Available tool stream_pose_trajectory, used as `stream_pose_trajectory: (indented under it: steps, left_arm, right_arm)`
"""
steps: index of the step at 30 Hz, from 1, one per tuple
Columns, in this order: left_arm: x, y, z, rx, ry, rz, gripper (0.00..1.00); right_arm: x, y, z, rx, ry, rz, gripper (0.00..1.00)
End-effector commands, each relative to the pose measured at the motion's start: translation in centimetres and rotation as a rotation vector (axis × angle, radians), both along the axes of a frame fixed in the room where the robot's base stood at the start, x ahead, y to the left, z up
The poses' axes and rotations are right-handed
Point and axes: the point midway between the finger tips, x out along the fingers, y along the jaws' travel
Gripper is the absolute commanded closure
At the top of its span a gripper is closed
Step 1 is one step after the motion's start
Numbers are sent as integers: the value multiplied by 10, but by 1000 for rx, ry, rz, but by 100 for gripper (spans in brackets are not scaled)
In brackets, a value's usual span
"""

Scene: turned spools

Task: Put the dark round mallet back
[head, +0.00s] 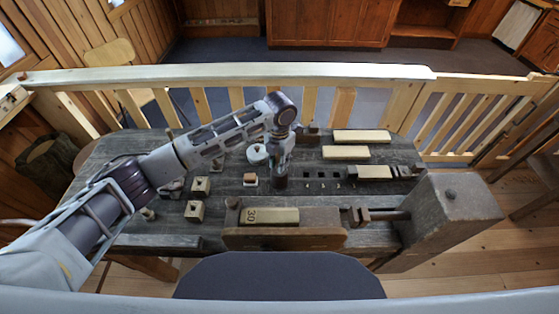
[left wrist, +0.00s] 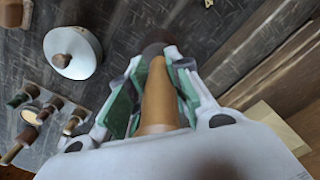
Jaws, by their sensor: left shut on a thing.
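The dark round mallet shows in the left wrist view as a tan tapered handle (left wrist: 158,95) with a dark rounded head beyond it. My left gripper (left wrist: 150,90) is shut around the handle with its green-padded fingers. In the head view my left gripper (head: 281,160) points down over the middle of the workbench (head: 225,205). The dark mallet head (head: 280,183) shows just below the fingertips, at or close to the bench top; I cannot tell if it touches. Most of the handle is hidden there by the gripper. My right gripper is not in view.
A white knobbed disc (head: 256,156) stands just left of the gripper. Small holed blocks (head: 200,186) lie further left. Pale-topped blocks (head: 345,153) and a row of square holes (head: 322,175) are to the right. A vise with a block marked 30 (head: 270,215) is in front.

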Motion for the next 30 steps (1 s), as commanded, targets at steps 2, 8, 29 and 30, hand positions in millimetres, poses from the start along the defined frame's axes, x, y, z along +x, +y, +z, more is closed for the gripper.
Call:
stream_pose_trajectory:
  steps: [2,8,29,30]
  left_arm:
    - [0,0,0,-1,-1,0,100]
    - [0,0,-1,-1,-1,0,100]
    - [0,0,1,-1,-1,0,58]
    - [0,0,2,-1,-1,0,58]
  right_arm:
    - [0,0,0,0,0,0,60]
    - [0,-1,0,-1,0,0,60]
    - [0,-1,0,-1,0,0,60]
    - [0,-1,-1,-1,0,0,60]
